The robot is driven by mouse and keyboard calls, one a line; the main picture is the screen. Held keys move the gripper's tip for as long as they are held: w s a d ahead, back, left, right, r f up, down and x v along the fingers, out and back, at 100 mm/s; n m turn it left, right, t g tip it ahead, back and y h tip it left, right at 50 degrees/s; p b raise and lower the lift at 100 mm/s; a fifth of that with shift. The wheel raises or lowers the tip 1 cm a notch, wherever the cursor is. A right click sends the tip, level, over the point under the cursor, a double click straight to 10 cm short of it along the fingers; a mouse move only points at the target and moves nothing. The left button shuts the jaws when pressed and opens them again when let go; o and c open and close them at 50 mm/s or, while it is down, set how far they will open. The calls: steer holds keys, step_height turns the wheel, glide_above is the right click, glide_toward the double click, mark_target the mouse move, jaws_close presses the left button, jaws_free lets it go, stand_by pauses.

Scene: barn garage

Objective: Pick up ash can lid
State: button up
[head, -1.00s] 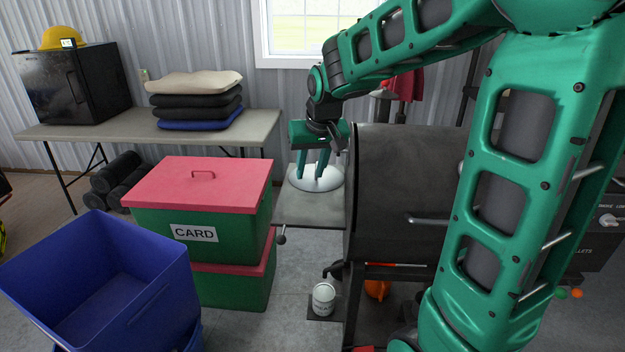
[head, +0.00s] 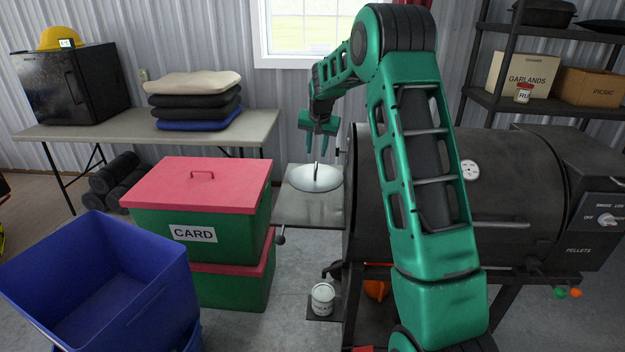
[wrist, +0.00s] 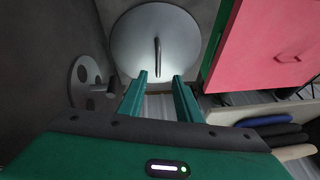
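The ash can lid (head: 315,179) is a round, shiny metal lid with an upright handle, resting on the grey side shelf of the smoker grill. In the wrist view the lid (wrist: 156,62) lies beyond my fingertips, its bar handle (wrist: 157,57) roughly between their lines. My gripper (head: 318,153) hangs above the lid, pointing down, with its two fingers apart and nothing between them. In the wrist view my gripper (wrist: 160,78) is also open and empty. The fingers are apart from the lid.
The side shelf (head: 307,211) joins the dark grill barrel (head: 495,185). A pink-topped CARD box (head: 200,185) stands just left of the shelf, with a blue bin (head: 100,280) in front. A small white can (head: 323,298) sits below. A folding table (head: 250,130) stands behind.

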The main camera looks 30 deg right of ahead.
mark_target(316, 166)
steer(key=x, duration=0.9)
steer(key=shift+d, duration=0.1)
jaws_close()
